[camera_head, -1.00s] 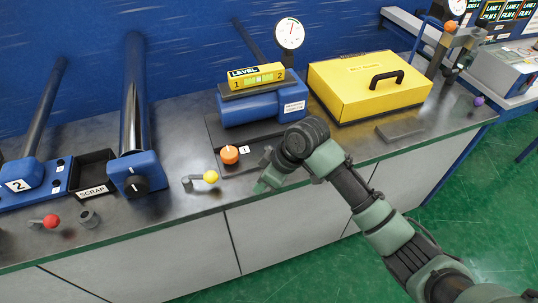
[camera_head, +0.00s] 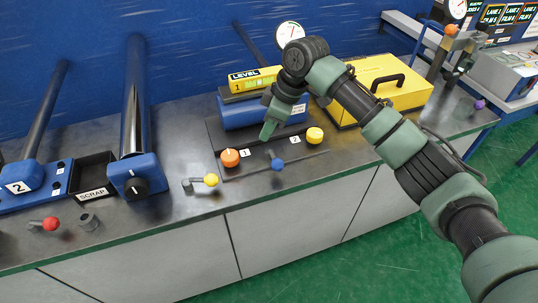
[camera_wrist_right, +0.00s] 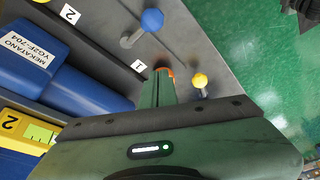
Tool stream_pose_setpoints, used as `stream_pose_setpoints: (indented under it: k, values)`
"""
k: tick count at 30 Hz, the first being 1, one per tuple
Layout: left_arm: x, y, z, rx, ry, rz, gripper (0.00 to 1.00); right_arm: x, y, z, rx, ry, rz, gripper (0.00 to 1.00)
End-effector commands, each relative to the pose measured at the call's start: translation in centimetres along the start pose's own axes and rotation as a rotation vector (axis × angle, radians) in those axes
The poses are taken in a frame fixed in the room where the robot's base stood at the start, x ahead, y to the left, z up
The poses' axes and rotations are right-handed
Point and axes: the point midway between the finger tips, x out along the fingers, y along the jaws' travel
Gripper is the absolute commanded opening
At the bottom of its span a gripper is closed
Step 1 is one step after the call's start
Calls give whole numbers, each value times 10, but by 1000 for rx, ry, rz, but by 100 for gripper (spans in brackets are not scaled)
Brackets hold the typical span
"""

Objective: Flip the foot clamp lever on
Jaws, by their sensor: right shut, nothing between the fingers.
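Several ball-ended levers are on the bench, and no label I can read marks one as the foot clamp. A blue-ball lever (camera_head: 278,164) is at the bench front below the blue leveling unit; it also shows in the wrist view (camera_wrist_right: 152,20). A yellow-ball lever (camera_head: 211,180) is left of it, also in the wrist view (camera_wrist_right: 200,80). A red-ball lever (camera_head: 50,223) is at far left. My right gripper (camera_head: 268,133) is shut and empty, pointing down above the plate, behind the blue-ball lever. In the wrist view its fingertips (camera_wrist_right: 163,82) partly hide the orange knob.
An orange knob (camera_head: 230,157) by label 1 and a yellow knob (camera_head: 314,135) by label 2 sit on the dark plate. The blue unit (camera_head: 240,114), yellow case (camera_head: 378,70) and gauge (camera_head: 290,33) stand behind. A scrap bin (camera_head: 92,180) is left.

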Motion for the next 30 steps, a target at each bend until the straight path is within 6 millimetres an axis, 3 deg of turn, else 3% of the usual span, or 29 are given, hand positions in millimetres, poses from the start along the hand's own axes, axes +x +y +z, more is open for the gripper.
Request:
stream_pose_setpoints:
  k: [8,18,24,30]
  values:
    - [-9,0,0,0,0,0,0,27,-1,0,2,-2,-3,0]
    - [-24,0,-2,0,-1,0,0,99,-1,-1,2,-3,-2,0]
    - [-43,-1,-3,0,-1,-1,0,91,0,28,2,-1,1,0]
    - [-47,-1,-4,0,-1,-1,0,91,0,39,0,-1,1,0]
